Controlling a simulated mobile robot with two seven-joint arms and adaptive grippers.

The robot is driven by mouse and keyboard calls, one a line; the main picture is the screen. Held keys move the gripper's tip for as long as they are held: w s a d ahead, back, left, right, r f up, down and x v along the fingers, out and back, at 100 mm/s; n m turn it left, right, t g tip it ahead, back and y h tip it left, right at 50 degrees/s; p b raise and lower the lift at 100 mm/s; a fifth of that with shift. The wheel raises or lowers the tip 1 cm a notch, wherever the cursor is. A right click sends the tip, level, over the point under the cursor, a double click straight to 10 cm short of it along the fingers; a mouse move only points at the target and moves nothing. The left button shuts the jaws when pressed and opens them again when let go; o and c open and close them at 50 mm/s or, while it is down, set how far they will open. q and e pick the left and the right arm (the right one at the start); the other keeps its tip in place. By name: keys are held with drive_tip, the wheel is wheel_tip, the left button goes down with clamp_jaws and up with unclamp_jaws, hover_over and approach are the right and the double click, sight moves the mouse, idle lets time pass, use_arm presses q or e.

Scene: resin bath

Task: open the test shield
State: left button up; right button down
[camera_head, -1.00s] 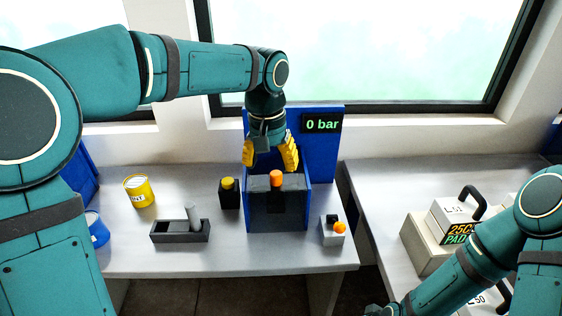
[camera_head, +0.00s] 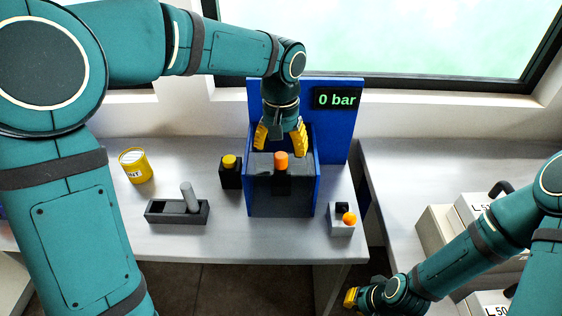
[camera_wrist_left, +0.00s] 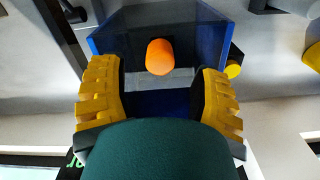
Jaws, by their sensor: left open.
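The test shield (camera_head: 262,195) is a dark see-through panel at the front of a blue test station (camera_head: 347,130) and looks closed. An orange knob (camera_head: 281,161) stands at its top edge; it also shows in the left wrist view (camera_wrist_left: 160,57). My left gripper (camera_head: 281,143) is open and empty, just above and behind the knob. In the left wrist view its yellow fingers (camera_wrist_left: 158,75) lie on either side of the knob, apart from it. My right gripper (camera_head: 352,298) is low at the bottom, partly visible; its jaw opening is unclear.
A display (camera_head: 337,99) reads 0 bar. A black block with a yellow button (camera_head: 229,161) stands left of the station, a grey lever base (camera_head: 176,211) further left, a yellow tin (camera_head: 134,165) behind it. A grey box with an orange ball (camera_head: 348,218) stands right.

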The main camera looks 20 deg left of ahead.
sight(281, 155)
use_arm(q)
drive_tip(key=shift+f+b, duration=0.3)
drive_tip(key=shift+f, duration=1.8)
drive_tip(key=shift+r, duration=0.1)
clamp_jaws()
